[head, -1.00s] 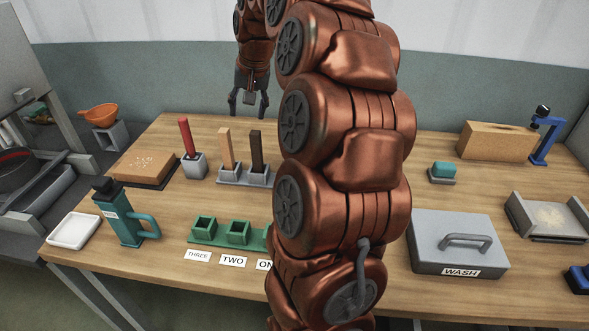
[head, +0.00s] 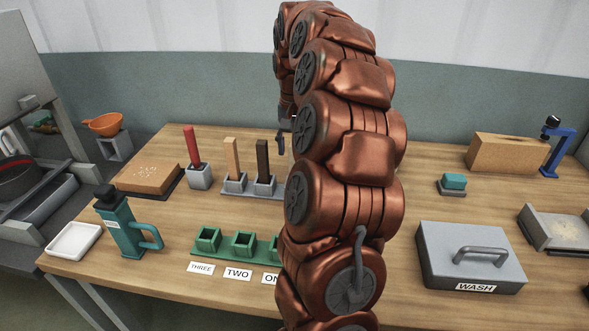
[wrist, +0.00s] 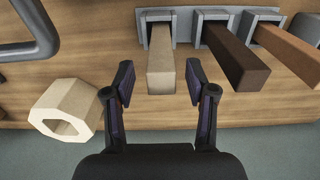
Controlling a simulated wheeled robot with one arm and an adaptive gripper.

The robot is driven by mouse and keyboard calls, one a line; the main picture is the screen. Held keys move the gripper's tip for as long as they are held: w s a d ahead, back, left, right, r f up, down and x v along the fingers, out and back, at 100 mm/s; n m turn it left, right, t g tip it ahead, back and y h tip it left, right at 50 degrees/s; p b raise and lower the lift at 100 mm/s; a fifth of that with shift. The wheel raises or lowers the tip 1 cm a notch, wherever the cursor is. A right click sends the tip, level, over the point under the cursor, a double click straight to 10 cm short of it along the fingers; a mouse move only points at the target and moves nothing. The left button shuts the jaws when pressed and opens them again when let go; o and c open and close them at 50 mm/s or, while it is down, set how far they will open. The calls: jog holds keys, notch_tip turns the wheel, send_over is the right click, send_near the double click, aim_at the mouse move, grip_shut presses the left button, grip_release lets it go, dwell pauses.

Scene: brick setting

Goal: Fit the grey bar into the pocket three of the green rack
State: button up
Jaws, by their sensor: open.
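The grey bar (wrist: 161,72), pale and square-ended, stands in an end socket of the grey holder (head: 233,188); my arm hides it in the head view. My gripper (wrist: 160,80) is open, with a fingertip on each side of the bar's near end and gaps visible. In the head view only a bit of the gripper shows beside my arm. The green rack (head: 225,251) lies at the table's front. Its pocket three (head: 208,240), at the left, and pocket two (head: 243,244) look empty; pocket one is mostly hidden by my arm.
A dark brown bar (wrist: 232,55) and a lighter brown bar (wrist: 287,50) share the holder. A cream hollow block (wrist: 66,110) lies near the gripper. A red bar (head: 192,145) stands left of the holder; a teal bottle (head: 120,225) stands left of the rack.

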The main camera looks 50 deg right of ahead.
jog(key=shift+a+f+p, duration=0.15)
jog(key=shift+f+p, duration=0.6)
jog(key=shift+f, duration=2.1)
jog(key=shift+c, duration=0.4)
grip_shut()
